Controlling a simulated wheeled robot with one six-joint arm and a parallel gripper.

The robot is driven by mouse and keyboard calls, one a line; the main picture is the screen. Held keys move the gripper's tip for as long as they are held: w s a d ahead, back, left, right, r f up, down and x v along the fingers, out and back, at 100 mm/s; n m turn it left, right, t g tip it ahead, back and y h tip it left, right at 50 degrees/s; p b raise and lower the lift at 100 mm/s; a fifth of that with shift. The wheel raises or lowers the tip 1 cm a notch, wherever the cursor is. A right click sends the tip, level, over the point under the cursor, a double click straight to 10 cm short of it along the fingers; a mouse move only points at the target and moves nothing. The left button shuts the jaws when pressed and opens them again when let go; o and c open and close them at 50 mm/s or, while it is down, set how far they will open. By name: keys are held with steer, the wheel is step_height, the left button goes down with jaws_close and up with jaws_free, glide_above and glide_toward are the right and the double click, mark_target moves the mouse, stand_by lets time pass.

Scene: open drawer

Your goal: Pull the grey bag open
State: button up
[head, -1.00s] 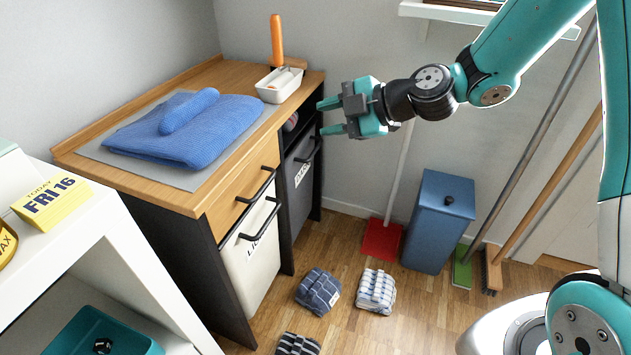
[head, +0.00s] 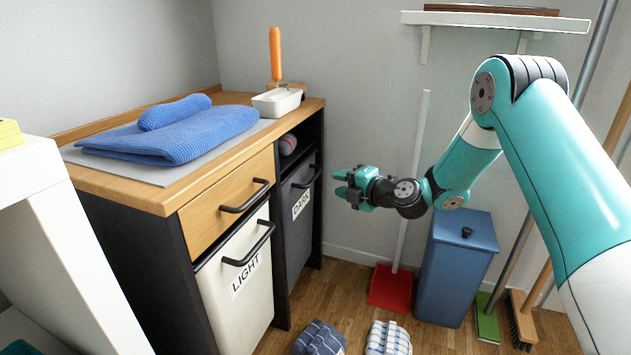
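The grey bag (head: 300,227) hangs in the right bay of the dark cabinet, under an open shelf. It has a white label reading DARK and a black bar handle (head: 306,178) near its top. It looks closed, in line with the cabinet front. My gripper (head: 342,184) is to the right of the bag, at about the handle's height, with its fingers pointing left towards it. A gap shows between the fingers, and nothing is held. The fingertips look apart from the handle.
A white LIGHT bag (head: 238,290) with its own handle hangs to the left, below a wooden drawer (head: 228,205). A blue bin (head: 455,270) and a red dustpan (head: 390,289) stand to the right. Folded striped cloths (head: 388,340) lie on the floor.

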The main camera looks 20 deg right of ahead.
mark_target(317, 177)
steer(key=shift+b+x, duration=1.05)
steer(key=shift+x, duration=3.75)
steer(key=shift+s, duration=0.1)
jaws_close()
